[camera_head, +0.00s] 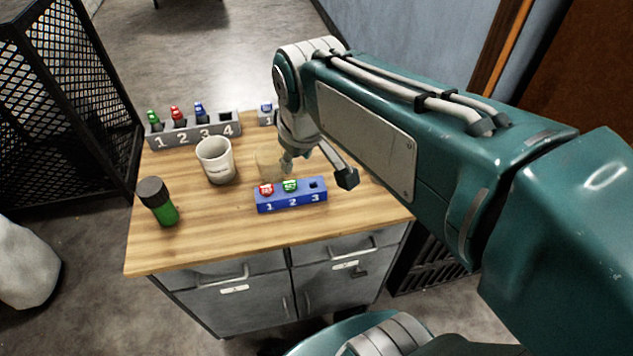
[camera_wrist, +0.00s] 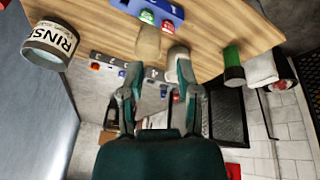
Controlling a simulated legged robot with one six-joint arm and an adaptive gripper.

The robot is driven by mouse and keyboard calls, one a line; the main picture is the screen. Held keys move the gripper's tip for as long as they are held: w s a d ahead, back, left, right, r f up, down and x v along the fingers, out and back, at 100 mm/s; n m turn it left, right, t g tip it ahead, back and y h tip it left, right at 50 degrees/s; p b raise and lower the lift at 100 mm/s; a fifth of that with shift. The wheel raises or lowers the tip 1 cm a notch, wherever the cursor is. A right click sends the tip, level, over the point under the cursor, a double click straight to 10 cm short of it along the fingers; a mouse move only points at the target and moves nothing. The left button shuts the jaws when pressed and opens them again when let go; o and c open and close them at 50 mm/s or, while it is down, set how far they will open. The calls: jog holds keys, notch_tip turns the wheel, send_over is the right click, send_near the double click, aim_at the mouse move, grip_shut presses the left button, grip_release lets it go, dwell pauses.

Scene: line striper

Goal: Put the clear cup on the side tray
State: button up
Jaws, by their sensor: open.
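The clear cup (camera_head: 268,165) is see-through and hard to make out on the wooden worktop, behind the blue numbered rack. In the wrist view the clear cup (camera_wrist: 148,42) shows as a faint tan shape beyond the fingers, beside the white mug. My gripper (camera_head: 317,170) is open above the worktop, just right of the cup. One finger overlaps the cup's right side in the head view; I cannot tell whether they touch. In the wrist view my gripper (camera_wrist: 158,72) has its fingers spread with nothing held between them. I cannot make out the side tray.
The blue rack (camera_head: 291,204) holds a red-capped and a green-capped vial. A white mug (camera_head: 216,165), a green bottle with black lid (camera_head: 158,203) and a grey numbered rack (camera_head: 193,133) stand left. A RINSE container (camera_wrist: 48,45) shows in the wrist view.

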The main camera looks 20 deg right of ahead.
jog(key=s+f+m+t, duration=0.1)
jog(key=s+m, duration=0.2)
jog(key=s, duration=0.4)
jog(key=shift+s+d+t, duration=0.2)
jog(key=shift+d+t, duration=0.1)
jog(key=shift+s+f+m, duration=0.2)
jog(key=shift+s+m, duration=0.25)
jog(key=shift+m, duration=0.05)
jog(key=n+g, duration=0.5)
send_over(262, 179)
notch_tip(262, 179, down, 10)
jog(key=shift+h, duration=0.3)
notch_tip(262, 179, down, 10)
jog(key=shift+f, duration=0.1)
grip_shut()
